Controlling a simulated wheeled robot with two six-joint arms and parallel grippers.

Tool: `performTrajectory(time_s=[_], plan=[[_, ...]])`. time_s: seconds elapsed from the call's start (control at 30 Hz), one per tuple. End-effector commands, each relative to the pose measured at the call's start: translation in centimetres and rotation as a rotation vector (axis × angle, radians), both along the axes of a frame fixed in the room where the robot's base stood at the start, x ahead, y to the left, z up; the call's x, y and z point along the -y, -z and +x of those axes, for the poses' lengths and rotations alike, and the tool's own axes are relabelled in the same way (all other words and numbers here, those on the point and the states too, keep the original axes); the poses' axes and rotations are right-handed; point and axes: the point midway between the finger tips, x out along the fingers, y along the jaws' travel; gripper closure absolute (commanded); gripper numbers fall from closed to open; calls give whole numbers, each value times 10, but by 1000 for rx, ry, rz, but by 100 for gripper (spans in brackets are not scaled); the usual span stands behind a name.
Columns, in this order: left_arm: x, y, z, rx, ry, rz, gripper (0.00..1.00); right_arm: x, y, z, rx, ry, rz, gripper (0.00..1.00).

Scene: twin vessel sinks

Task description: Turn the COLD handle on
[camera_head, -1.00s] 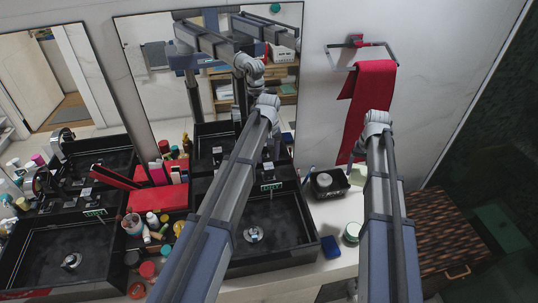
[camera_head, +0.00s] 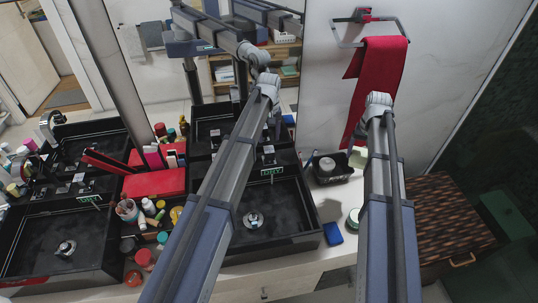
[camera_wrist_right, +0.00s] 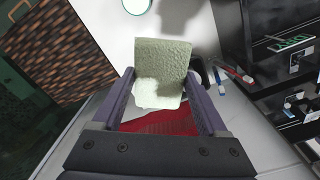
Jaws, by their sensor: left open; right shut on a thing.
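A faucet with small levers (camera_head: 268,152) stands at the back of the right vessel sink (camera_head: 290,240), above a green label (camera_head: 270,172). The label is too small to read, so I cannot tell which lever is COLD. My left gripper (camera_head: 275,128) is open near the back of this sink; its own arm partly hides it. My right gripper (camera_wrist_right: 160,98) is shut on a pale green sponge-like block (camera_wrist_right: 162,62), held over the counter. In the head view its arm mostly hides it.
The left vessel sink (camera_head: 22,278) has another faucet. Cups, bottles and a red box (camera_head: 155,183) crowd the counter between the sinks. A black tray (camera_head: 330,170), a blue block (camera_head: 333,234) and a red towel (camera_head: 378,85) are at right. A mirror (camera_head: 140,75) stands behind.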

Motion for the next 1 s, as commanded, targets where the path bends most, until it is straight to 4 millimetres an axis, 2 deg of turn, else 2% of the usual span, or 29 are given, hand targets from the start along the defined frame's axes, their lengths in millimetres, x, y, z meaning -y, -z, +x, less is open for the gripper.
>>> performTrajectory(time_s=[0.03, 0.5, 0.67, 0.93, 1.0], plan=[[0, 15, 0, 0, 0, 0, 38, 0, 15, 0, 0, 0, 0, 68], [0, 77, 0, 0, 0, 0, 38, 0, 77, 0, 0, 0, 0, 68], [0, 83, 0, 0, 0, 0, 38, 0, 83, 0, 0, 0, 0, 68], [0, 82, 0, 0, 0, 0, 38, 0, 82, 0, 0, 0, 0, 68], [0, 82, 0, 0, 0, 0, 45, 0, 82, 0, 0, 0, 0, 68]])
